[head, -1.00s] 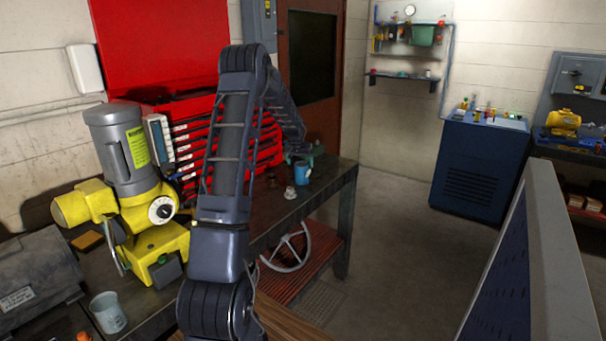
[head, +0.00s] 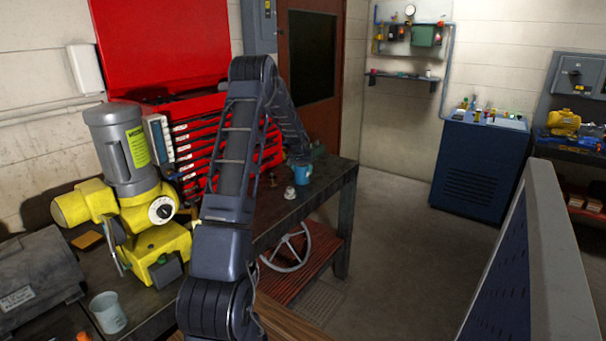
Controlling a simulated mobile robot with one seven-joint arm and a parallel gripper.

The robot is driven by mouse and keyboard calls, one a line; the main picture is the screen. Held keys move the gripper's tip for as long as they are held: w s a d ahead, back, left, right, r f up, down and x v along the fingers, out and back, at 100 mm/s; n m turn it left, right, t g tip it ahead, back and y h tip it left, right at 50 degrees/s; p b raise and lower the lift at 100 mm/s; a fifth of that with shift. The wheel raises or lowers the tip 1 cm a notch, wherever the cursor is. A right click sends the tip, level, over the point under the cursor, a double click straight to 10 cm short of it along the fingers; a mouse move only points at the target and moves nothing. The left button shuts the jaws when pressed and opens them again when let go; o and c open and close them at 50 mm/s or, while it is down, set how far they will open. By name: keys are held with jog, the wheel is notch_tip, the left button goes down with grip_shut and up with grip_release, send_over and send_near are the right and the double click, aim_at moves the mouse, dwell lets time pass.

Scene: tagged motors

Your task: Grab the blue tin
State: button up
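The blue tin (head: 302,175) is a small blue cup-like container standing on the far right part of the dark workbench (head: 330,190). My arm reaches out over the bench, and my gripper (head: 302,159) is at the top of the tin, seen from behind. The fingers are too small and too hidden by the arm to show whether they are open or shut, or whether they touch the tin.
A small whitish object (head: 290,192) stands just left of the tin. A yellow and grey machine (head: 150,220) and a pale blue cup (head: 108,312) are on the near bench. A red tool chest (head: 200,150) stands behind. The floor to the right is clear.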

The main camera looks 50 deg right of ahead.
jog(key=shift+c, duration=0.9)
jog(key=shift+r, duration=0.1)
